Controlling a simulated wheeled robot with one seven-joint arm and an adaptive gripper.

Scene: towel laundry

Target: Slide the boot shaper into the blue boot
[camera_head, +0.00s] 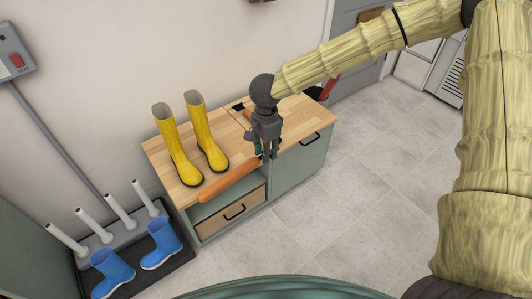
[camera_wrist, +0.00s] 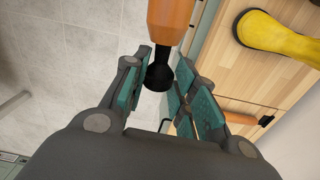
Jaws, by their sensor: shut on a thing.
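The boot shaper (camera_head: 230,181) is a long orange piece with a black knob end. It lies roughly level in the head view, along the cabinet's front edge, pointing left. My gripper (camera_head: 266,152) is shut on its black end; in the wrist view the black knob (camera_wrist: 159,76) sits between my gripper's teal pads (camera_wrist: 160,88). Two blue boots stand on a dark tray at lower left: the near one (camera_head: 113,272) and the one beside it (camera_head: 162,244). Both are upright, well left of and below my gripper. Their inside is hard to see.
Yellow boots (camera_head: 178,146) stand on the wooden top (camera_head: 225,126) of the green cabinet. A second orange shaper (camera_wrist: 237,107) lies there in the wrist view. Grey posts (camera_head: 120,210) rise behind the blue boots. The tiled floor (camera_head: 330,220) to the right is clear.

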